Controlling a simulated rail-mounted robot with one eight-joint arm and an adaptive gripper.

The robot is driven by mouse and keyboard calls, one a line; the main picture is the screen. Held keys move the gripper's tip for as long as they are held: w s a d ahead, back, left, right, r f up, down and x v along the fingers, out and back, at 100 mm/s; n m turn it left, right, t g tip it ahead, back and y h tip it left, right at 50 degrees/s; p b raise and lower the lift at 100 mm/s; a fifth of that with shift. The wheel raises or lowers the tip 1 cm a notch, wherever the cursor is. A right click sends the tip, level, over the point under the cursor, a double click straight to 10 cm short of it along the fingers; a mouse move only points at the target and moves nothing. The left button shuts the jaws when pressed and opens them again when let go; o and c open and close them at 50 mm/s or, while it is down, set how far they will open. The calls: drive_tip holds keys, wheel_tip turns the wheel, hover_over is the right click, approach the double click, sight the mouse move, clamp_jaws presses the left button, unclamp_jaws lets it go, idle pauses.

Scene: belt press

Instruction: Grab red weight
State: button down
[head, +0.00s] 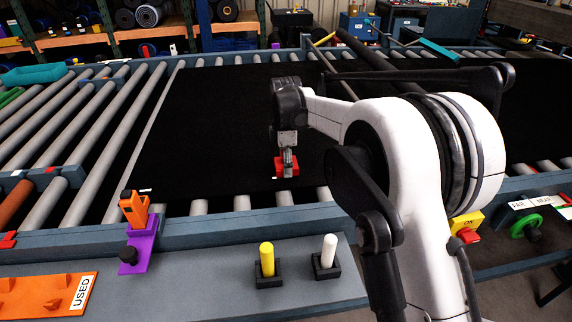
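The red weight (281,167) is a small red block on the black belt (200,120), near the belt's front edge. My gripper (287,165) points down from the end of my white arm, right over the red weight. Its fingertips reach down to the weight and overlap it in the head view. Red shows on both sides of the fingers. Whether the fingers are closed on the weight or only around it cannot be told from this view.
Grey rollers (70,150) lie at the left of the belt. An orange and purple clamp (138,235) stands on the front rail. A yellow peg (267,259) and a white peg (328,252) stand on the front ledge, near an orange tray (30,297) labelled USED.

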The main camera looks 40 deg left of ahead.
drive_tip(key=shift+r, duration=0.65)
wheel_tip(320, 180, up, 3)
drive_tip(key=shift+f+b, duration=0.1)
drive_tip(key=shift+b, duration=0.3)
drive_tip(key=s+a+r+b, duration=0.1)
drive_tip(key=s+a+r, duration=0.2)
drive_tip(key=s+r, duration=0.3)
drive_tip(key=shift+s+r+b, duration=0.3)
drive_tip(key=shift+s+r, duration=0.1)
drive_tip(key=shift+s, duration=2.25)
drive_tip(key=shift+d, duration=0.1)
